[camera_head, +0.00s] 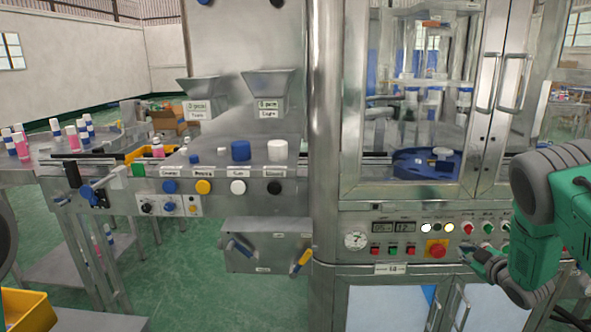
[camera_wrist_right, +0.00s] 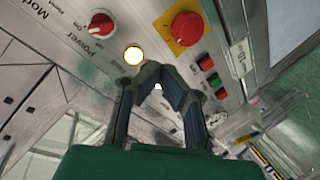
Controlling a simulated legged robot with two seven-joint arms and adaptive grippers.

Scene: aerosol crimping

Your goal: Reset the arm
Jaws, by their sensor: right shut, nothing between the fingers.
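My right arm comes in from the right in the head view. Its gripper (camera_head: 472,254) is in front of the machine's control panel (camera_head: 380,215), just right of the red knob on a yellow plate (camera_head: 437,249). In the right wrist view the fingers (camera_wrist_right: 160,77) are closed together and empty. They point at the panel, below the red knob (camera_wrist_right: 186,28) and beside the lit round lamp (camera_wrist_right: 134,55); whether they touch the panel I cannot tell. My left gripper is not in view.
A red rotary switch (camera_wrist_right: 102,24) sits by the "Power" label. Glass doors with handles (camera_head: 515,85) close the machine above the panel. A conveyor table (camera_head: 60,178) with pink and white cans stands at left. Open green floor (camera_head: 190,280) lies at lower left.

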